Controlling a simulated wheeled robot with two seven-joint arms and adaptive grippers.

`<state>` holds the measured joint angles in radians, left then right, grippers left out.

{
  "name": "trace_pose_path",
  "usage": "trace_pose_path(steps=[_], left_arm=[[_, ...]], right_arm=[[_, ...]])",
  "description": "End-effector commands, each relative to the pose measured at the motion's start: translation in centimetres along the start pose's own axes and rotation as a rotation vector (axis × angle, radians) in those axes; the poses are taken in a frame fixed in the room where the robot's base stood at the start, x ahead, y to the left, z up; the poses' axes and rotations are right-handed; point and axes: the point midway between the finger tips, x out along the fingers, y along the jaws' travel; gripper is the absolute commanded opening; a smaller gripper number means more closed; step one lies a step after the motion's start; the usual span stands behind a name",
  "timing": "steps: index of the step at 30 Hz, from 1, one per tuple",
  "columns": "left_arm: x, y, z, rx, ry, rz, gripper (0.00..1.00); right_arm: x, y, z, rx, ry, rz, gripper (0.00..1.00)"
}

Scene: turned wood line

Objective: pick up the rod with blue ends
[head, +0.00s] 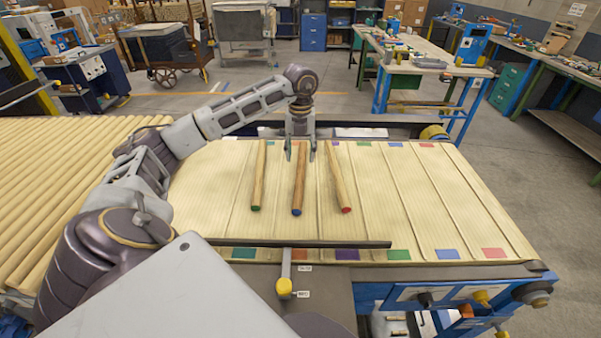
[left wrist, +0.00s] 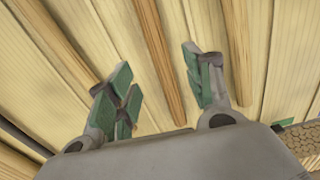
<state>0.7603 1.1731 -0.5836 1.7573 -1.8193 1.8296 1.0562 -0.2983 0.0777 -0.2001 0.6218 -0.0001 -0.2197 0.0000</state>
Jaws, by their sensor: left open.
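The rod with a blue end (head: 298,185) lies on the slatted table in the head view, the middle one of three wooden rods. Its near end is blue; its far end is hidden by my gripper. My left gripper (head: 301,151) is open over that far end, its fingers on either side of the rod. In the left wrist view, a rod (left wrist: 158,58) runs between the open green-padded fingers (left wrist: 158,66), and I see no contact. My right gripper is not in view.
A green-ended rod (head: 257,178) lies to the left and a red-ended rod (head: 339,176) to the right, both close by. The slatted table (head: 440,210) is clear further right. A dark bar (head: 340,244) crosses near the front edge.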

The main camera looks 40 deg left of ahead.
Motion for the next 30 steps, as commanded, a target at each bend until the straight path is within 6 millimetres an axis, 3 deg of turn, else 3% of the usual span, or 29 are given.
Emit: trace_pose_path(steps=[7,23,30], left_arm=[[2.2,0.0,0.0,0.000,0.001,0.000,0.52],[2.7,0.0,0.0,0.000,0.001,0.000,0.52],[4.3,0.0,-0.2,0.000,0.002,0.001,0.52]], right_arm=[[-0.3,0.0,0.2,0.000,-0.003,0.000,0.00],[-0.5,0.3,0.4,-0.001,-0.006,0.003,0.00],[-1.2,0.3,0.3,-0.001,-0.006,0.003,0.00]])
